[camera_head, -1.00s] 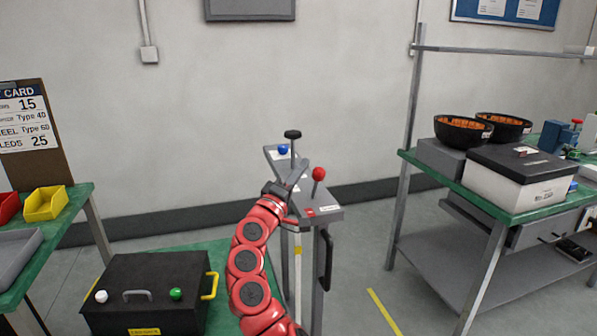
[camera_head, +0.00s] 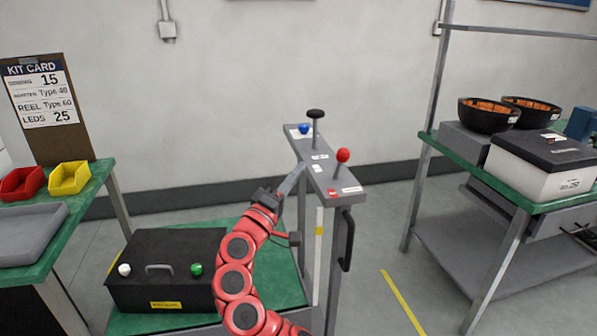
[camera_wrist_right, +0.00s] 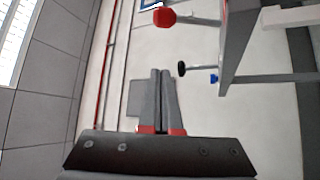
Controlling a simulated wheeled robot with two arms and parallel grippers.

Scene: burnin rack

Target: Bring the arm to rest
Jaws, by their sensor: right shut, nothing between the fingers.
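My red right arm reaches up from the bottom of the head view. Its gripper (camera_head: 291,179) is at the left side of the grey lever stand (camera_head: 322,178), in front of it in the picture. In the right wrist view the gripper's two fingers (camera_wrist_right: 161,75) are together, with nothing between them. The stand carries a red-knobbed lever (camera_head: 343,156), a black-knobbed lever (camera_head: 316,115) and a blue knob (camera_head: 303,129). The red knob (camera_wrist_right: 164,18) also shows in the right wrist view, apart from the fingers. My left gripper is not in view.
A black case (camera_head: 165,285) with white and green knobs sits on a low green surface (camera_head: 285,290). A green table (camera_head: 95,180) with yellow and red bins stands left. A bench (camera_head: 470,165) with black bowls and a white box stands right. Floor shows between stand and bench.

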